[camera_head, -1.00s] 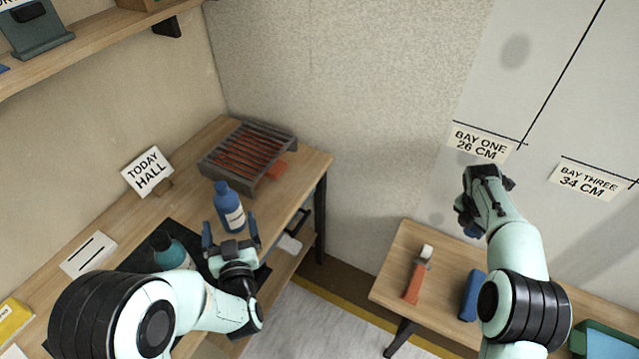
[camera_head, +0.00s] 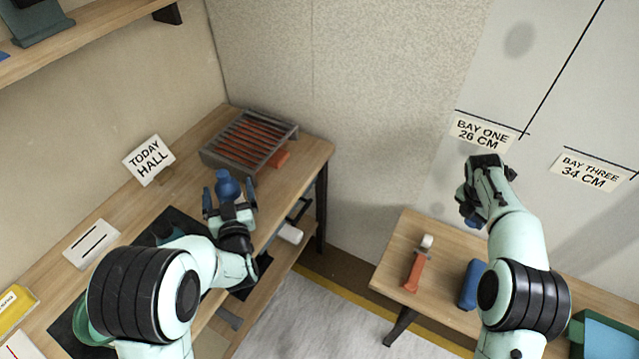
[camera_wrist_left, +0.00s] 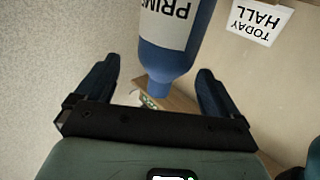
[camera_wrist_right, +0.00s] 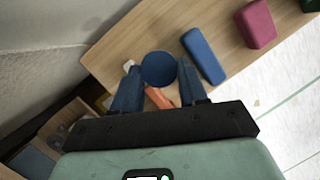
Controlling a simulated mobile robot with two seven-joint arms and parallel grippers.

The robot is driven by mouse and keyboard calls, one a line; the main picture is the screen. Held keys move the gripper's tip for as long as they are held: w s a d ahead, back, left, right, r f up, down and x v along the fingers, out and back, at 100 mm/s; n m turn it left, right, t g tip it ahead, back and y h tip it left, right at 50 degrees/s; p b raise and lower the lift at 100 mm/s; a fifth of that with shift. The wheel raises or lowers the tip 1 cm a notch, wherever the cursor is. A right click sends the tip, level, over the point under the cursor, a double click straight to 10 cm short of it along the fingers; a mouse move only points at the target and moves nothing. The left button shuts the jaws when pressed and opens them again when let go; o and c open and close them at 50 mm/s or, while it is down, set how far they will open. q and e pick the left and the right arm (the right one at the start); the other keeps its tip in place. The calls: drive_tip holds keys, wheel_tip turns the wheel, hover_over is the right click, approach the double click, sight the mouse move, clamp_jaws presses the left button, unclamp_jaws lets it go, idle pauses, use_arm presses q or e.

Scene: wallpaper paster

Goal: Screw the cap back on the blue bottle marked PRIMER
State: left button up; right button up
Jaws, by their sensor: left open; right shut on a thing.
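The blue bottle (camera_head: 228,184) stands on the wooden bench, partly hidden behind my left gripper (camera_head: 229,197). In the left wrist view the bottle (camera_wrist_left: 172,50) appears upside down, with "PRIM" readable on its white label. Its narrow blue neck points toward the space between the open left fingers (camera_wrist_left: 157,80), which look clear of it. My right gripper (camera_head: 474,192) is raised in front of the wall, above the small table. In the right wrist view it is shut on a round blue cap (camera_wrist_right: 158,69).
A metal rack (camera_head: 248,140) and the TODAY HALL sign (camera_head: 149,158) stand farther back on the bench. The small table (camera_head: 395,268) holds an orange-handled tool (camera_head: 413,270) and a blue block (camera_head: 471,284). A magenta block (camera_wrist_right: 257,24) shows in the right wrist view.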

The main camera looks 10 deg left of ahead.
use_arm(q)
drive_tip(key=shift+a+x, duration=0.2)
drive_tip(key=shift+x, duration=2.4)
use_arm(e)
drive_tip(key=shift+f, duration=0.1)
use_arm(q)
drive_tip(key=shift+s+f, duration=0.1)
drive_tip(key=shift+f, duration=0.1)
drive_tip(key=c, duration=1.3)
drive_tip(key=shift+c, duration=0.2)
drive_tip(key=shift+r, duration=0.15)
